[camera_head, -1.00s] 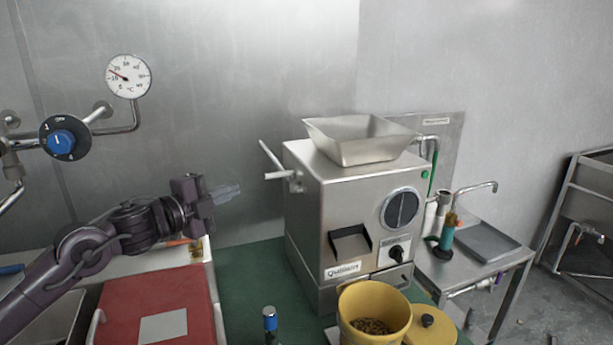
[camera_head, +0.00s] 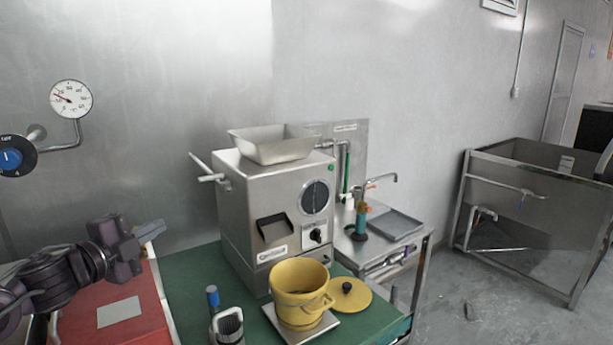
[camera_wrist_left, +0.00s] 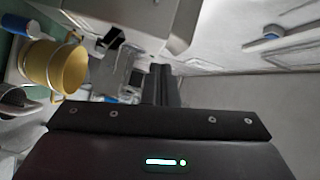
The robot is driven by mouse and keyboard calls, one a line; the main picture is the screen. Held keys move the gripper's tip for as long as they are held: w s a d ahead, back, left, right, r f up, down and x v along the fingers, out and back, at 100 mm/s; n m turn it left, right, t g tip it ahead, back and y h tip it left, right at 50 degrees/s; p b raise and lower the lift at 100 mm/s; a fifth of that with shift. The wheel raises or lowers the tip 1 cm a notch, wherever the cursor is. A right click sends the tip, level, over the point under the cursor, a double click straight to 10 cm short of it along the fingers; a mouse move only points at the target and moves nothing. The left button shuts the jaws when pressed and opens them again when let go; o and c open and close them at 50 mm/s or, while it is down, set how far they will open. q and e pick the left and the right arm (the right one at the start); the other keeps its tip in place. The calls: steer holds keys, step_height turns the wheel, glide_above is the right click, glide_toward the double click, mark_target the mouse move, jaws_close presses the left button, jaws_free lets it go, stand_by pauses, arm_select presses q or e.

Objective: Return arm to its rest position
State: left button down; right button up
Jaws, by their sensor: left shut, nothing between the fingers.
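My left arm comes in from the left in the head view. Its gripper (camera_head: 148,233) is shut and empty, held in the air above the red box and left of the steel grinder (camera_head: 270,215). In the left wrist view, the dark fingers (camera_wrist_left: 161,84) are together with nothing between them. The grinder has an open hopper (camera_head: 272,143) on top and a lever (camera_head: 208,172) on its left side; the gripper is apart from both. My right gripper is not in view.
A yellow pot (camera_head: 300,290) stands on a scale in front of the grinder, its lid (camera_head: 350,296) beside it. A red box (camera_head: 90,325) is below the left arm. A blue-capped bottle (camera_head: 212,297) stands on the green table (camera_head: 190,280). A gauge (camera_head: 71,99) is on the wall.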

arm_select(q)
steer(key=s+d+f+n+g+y, duration=0.1)
steer(key=s+d+f+n+y, duration=0.3)
steer(key=f, duration=0.6)
steer(key=s+d+f+n+g+y, duration=0.1)
steer(key=s+d+f+n+g, duration=0.15)
steer(key=f+n, duration=0.45)
steer(key=s+d+f+n+g+y, duration=0.15)
steer(key=s+f+n+g, duration=0.25)
steer(key=s+f, duration=0.5)
steer(key=s+d+f+n+g, duration=0.25)
steer(key=s+f+g, duration=0.25)
steer(key=s, duration=0.9)
step_height(320, 180, down, 29)
steer(key=s+g, duration=0.1)
steer(key=s+a+f, duration=0.2)
steer(key=s+f, duration=0.7)
steer(key=s, duration=0.1)
steer(key=s+a+f+g, duration=0.1)
steer(key=s+a+f, duration=0.1)
steer(key=s+f, duration=0.8)
steer(key=shift+s+f, duration=0.15)
steer(key=shift+f, duration=0.1)
steer(key=shift+g, duration=0.25)
